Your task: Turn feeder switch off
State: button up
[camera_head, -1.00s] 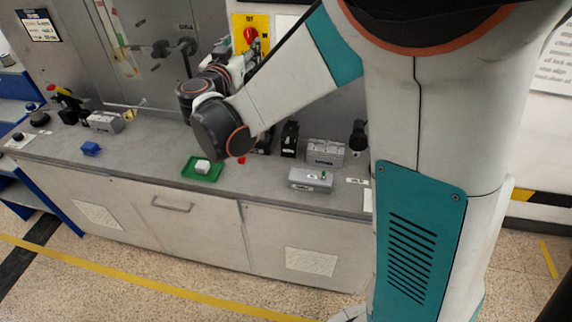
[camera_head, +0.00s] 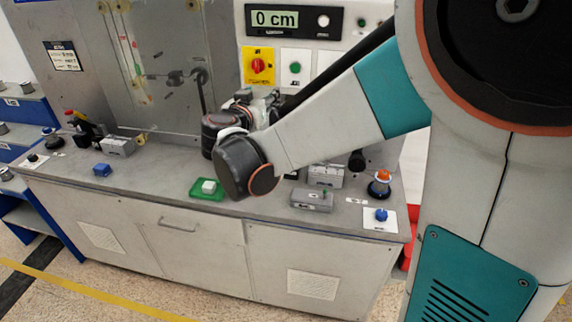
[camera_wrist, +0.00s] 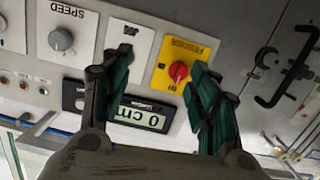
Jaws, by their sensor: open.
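A red rotary knob on a yellow plate (camera_head: 258,66) is on the upright back panel; it also shows in the wrist view (camera_wrist: 179,71). A grey box with a small switch on top (camera_head: 312,199) sits on the counter at right. In the head view the gripper is partly hidden by my arm, below the yellow plate.
A display reading 0 cm (camera_head: 280,20) and a green button (camera_head: 295,68) are near the knob.

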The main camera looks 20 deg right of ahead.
jog(key=s+d+f+n+g+y+b, duration=0.1)
jog(key=s+f+g+y+b, duration=0.1)
jog(key=s+f, duration=0.4)
jog(key=s+f+n+g+y+b, duration=0.2)
jog(key=s+f+b, duration=0.2)
jog(key=s, duration=0.6)
jog(key=shift+s+d+f+g+y, duration=0.3)
jog(key=shift+d+f+y, duration=0.1)
jog(key=shift+f, duration=0.45)
jog(key=s+a+f+n+y, duration=0.2)
jog(key=s+a, duration=0.1)
jog(key=s, duration=0.3)
jog(key=s+a+f+n+g+y, duration=0.1)
jog(key=s+a+f+y, duration=0.2)
jog(key=s, duration=0.4)
jog(key=shift+s+a+n, duration=0.3)
jog(key=shift+a+n, duration=0.1)
jog(key=shift+a, duration=0.15)
